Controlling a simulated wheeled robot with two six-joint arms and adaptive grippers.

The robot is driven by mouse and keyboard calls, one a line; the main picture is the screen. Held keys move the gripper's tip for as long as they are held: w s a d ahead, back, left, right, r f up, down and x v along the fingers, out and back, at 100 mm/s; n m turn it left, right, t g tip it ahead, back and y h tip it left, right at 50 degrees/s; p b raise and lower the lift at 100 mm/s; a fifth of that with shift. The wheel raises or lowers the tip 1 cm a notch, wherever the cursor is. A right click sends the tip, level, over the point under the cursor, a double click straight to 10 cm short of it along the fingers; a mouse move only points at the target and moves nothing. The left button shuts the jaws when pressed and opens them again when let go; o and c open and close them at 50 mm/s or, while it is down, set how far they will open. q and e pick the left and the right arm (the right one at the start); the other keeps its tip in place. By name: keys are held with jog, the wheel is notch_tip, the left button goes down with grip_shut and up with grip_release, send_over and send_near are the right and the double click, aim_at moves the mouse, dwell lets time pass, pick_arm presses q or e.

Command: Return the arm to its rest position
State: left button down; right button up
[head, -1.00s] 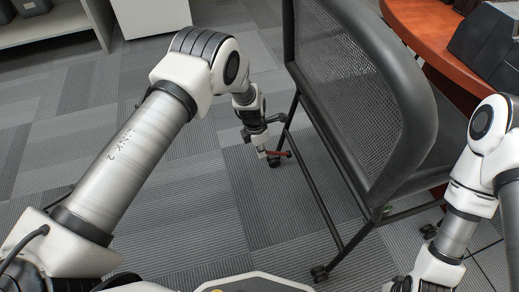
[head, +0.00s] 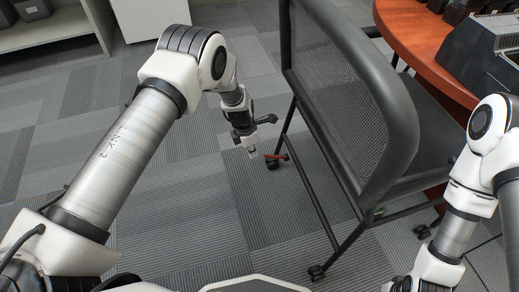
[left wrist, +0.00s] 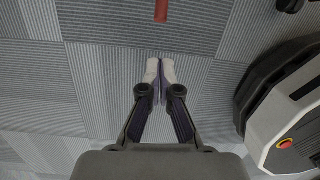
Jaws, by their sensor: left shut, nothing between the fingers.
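My left arm reaches out from the left in the head view and bends down at the elbow. Its gripper (head: 253,152) hangs over the carpet, left of the chair. In the left wrist view the two fingertips (left wrist: 160,72) meet, with nothing between them. My right arm comes in at the right edge of the head view, pointing down. Its gripper is outside the picture.
A black mesh chair (head: 340,100) on casters stands just right of my left gripper. A reddish table (head: 415,35) with dark devices (head: 490,55) is at the upper right. A small red piece (left wrist: 161,11) shows ahead of the fingertips. Grey carpet (head: 190,200) is open in the middle.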

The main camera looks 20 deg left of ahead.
pick_arm(q)
notch_tip(320, 180, up, 8)
jog(key=w+d+p, duration=0.1)
jog(key=p, duration=0.1)
jog(key=shift+w+d, duration=0.2)
